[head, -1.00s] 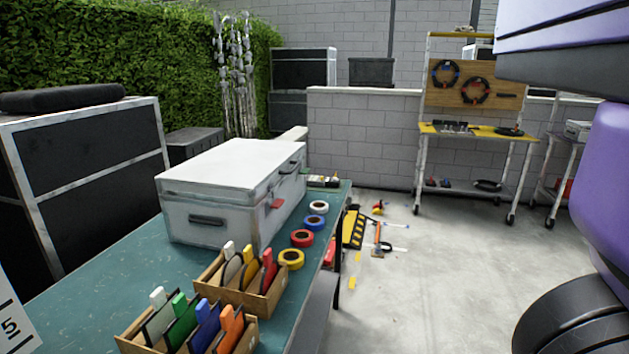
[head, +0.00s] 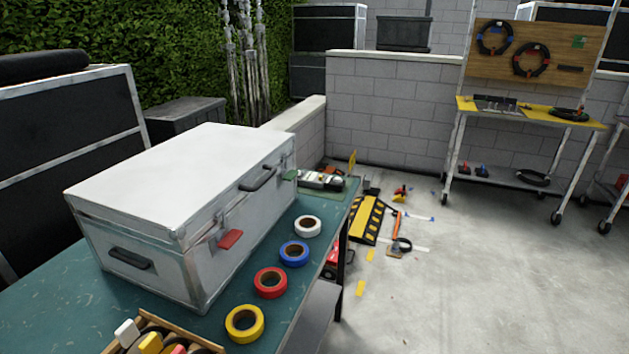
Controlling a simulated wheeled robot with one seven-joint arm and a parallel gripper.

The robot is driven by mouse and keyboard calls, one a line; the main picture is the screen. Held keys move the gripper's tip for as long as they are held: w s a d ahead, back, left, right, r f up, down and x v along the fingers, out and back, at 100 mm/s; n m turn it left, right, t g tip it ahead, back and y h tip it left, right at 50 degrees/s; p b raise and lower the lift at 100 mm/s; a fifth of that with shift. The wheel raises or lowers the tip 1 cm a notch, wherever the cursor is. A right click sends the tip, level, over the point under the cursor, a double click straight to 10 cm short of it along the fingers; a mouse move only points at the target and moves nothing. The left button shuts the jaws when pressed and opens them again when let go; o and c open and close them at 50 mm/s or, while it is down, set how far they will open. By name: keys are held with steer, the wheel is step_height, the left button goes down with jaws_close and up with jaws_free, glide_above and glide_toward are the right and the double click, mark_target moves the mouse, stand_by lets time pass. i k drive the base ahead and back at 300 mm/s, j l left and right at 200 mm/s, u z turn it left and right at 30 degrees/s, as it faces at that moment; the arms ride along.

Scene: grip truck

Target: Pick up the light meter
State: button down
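A small grey and dark device with a pale rounded end, which looks like the light meter (head: 322,181), lies on the far end of the green table (head: 185,318). It is just beyond the white case (head: 190,190), and a small green thing shows beside its left end. Its details are too small to make out. My gripper is not in view.
White, blue, red and yellow tape rolls (head: 270,283) line the table's right edge beside the case. A wooden divider box (head: 190,337) is at the near edge. Striped ramp and tools (head: 368,220) lie on the floor beyond. Open floor (head: 480,290) is right; a cart (head: 525,115) stands behind.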

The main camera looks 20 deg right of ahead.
mark_target(309, 180)
steer(key=z, duration=0.15)
steer(key=k+j+u, duration=0.15)
steer(key=u, duration=1.75)
steer(key=z, duration=1.95)
steer(key=i+l+u, duration=0.15)
steer(key=u, duration=0.5)
steer(key=i+l+u, duration=0.15)
steer(key=l, duration=0.2)
steer(key=i+l+u, duration=0.1)
steer(key=l, duration=0.2)
steer(key=i+l+u, duration=0.15)
steer(key=l, duration=0.2)
steer(key=l+u, duration=0.1)
steer(key=l, duration=0.25)
steer(key=i, duration=0.05)
